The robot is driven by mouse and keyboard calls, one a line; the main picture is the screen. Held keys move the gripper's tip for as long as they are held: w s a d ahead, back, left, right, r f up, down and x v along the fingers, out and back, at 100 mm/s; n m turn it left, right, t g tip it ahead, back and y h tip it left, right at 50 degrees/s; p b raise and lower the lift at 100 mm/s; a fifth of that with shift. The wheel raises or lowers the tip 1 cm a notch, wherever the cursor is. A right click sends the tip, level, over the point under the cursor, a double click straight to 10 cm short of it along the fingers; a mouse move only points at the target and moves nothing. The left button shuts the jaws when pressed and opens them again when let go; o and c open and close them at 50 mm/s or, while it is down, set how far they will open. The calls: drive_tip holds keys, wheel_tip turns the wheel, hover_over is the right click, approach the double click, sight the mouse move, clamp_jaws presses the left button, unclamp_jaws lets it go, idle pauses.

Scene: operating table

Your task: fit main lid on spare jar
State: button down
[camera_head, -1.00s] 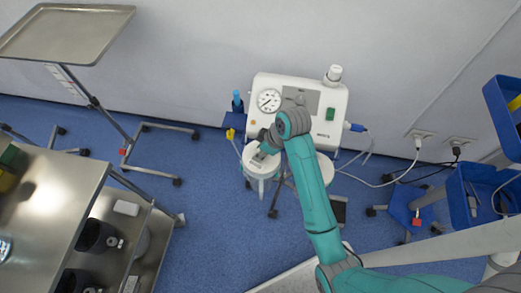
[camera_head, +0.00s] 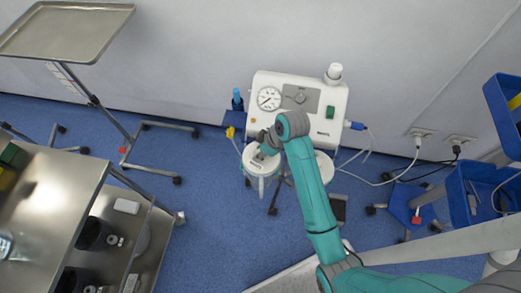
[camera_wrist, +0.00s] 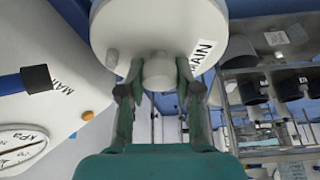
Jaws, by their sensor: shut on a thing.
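The main lid (camera_wrist: 135,25) is a white disc with a MAIN label and a central knob (camera_wrist: 158,72). In the wrist view my gripper (camera_wrist: 158,85) has one finger on each side of the knob and is shut on it. In the head view the lid (camera_head: 255,165) is over the left jar (camera_head: 262,186), in front of the suction unit. I cannot tell whether it rests on the rim or hangs just above it. A second white-topped jar (camera_head: 325,166) stands to the right, partly hidden by my arm. No spare label is readable.
The white suction unit (camera_head: 314,97) with a round gauge (camera_head: 269,98) stands close behind the jars. A yellow connector (camera_head: 230,132) is just left of them. A steel trolley (camera_head: 60,185) is at left, blue bins (camera_head: 468,195) at right. Blue floor is open between trolley and jars.

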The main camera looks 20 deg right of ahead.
drive_tip(key=shift+f, duration=0.2)
drive_tip(key=c, duration=0.7)
unclamp_jaws()
drive_tip(key=v, duration=1.2)
drive_tip(key=shift+f, duration=0.1)
